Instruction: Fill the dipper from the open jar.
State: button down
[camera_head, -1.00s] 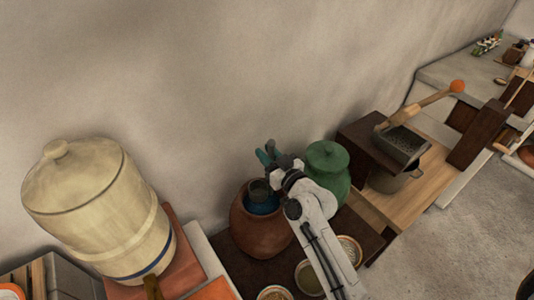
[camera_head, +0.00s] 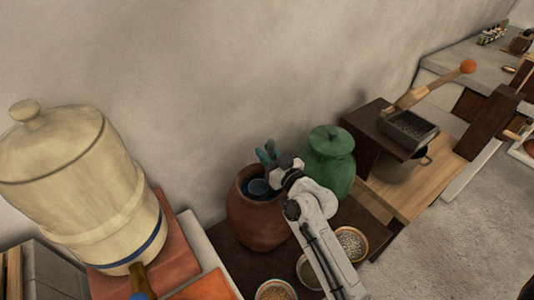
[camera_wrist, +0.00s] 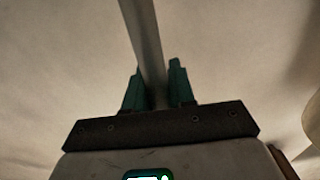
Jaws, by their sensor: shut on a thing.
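The open jar (camera_head: 258,222) is a round terracotta pot at lower middle in the head view, with blue water (camera_head: 257,187) in its mouth. My gripper (camera_head: 267,152) has teal fingers and is just above the jar's far rim. In the wrist view my gripper (camera_wrist: 154,88) is shut on the dipper's long pale handle (camera_wrist: 146,40), which runs up out of the picture. The dipper's cup is down inside the jar's mouth at the water and is hard to make out. How full it is cannot be told.
A green lidded jar (camera_head: 330,160) stands close on the right of the open jar. Small bowls of grain (camera_head: 352,243) lie in front. The wall is close behind.

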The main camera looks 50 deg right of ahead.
notch_tip(320, 180, down, 7)
jog(key=b, duration=0.6)
jog(key=shift+r, duration=0.15)
jog(key=shift+b, duration=0.3)
jog(key=shift+f+b, duration=0.5)
dwell(1.2)
